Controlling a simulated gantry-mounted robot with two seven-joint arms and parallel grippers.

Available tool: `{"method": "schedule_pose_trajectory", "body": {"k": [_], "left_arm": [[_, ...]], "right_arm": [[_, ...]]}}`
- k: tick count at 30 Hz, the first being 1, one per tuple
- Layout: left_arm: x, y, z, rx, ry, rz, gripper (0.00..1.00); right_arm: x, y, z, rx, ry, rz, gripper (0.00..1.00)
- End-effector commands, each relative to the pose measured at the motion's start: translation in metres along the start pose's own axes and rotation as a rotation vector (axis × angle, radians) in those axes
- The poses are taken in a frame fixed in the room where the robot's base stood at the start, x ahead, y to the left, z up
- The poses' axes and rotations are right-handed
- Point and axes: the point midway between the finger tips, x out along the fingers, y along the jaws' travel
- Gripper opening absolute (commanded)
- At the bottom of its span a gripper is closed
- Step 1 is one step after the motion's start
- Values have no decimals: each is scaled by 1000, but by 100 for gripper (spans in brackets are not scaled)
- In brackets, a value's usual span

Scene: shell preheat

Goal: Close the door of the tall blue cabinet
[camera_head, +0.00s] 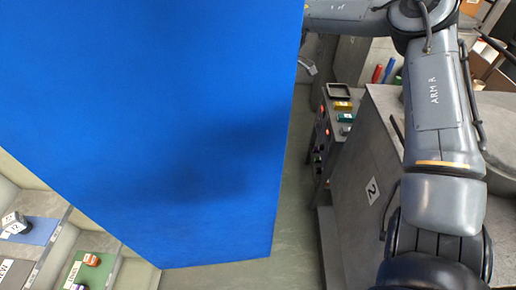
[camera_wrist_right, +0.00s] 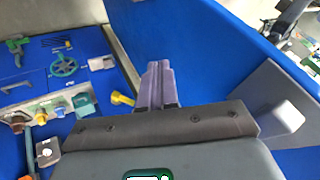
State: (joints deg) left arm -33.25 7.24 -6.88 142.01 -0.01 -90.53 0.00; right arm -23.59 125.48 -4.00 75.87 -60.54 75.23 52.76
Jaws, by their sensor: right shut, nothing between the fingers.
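A large flat blue door panel (camera_head: 170,120) fills the left and middle of the head view, with its lower edge slanting over the floor. In the right wrist view a blue panel (camera_wrist_right: 200,45), which looks like the same door, stands behind and to the right of my right gripper (camera_wrist_right: 157,70). The gripper's fingers are together and empty. They are close to the panel, but I cannot tell whether they touch it. The door hides this gripper in the head view. The cabinet body cannot be made out clearly. My left gripper is not in view.
A grey cabinet marked 2 (camera_head: 372,190) stands at right, beside a control box (camera_head: 335,125) with lit buttons. Trays with small items (camera_head: 85,260) lie at lower left. In the wrist view, a green handwheel (camera_wrist_right: 62,66) and fittings lie on a blue surface.

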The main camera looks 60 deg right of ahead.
Motion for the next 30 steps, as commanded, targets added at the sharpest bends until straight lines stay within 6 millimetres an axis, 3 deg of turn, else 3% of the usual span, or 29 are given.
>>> {"method": "schedule_pose_trajectory", "body": {"k": [8,19,30], "left_arm": [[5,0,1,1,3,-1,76],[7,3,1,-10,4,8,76],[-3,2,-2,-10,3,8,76]], "right_arm": [[26,-3,-4,7,9,-9,0],[97,-3,-4,5,7,-9,0],[111,-34,-5,6,8,-5,0]]}}
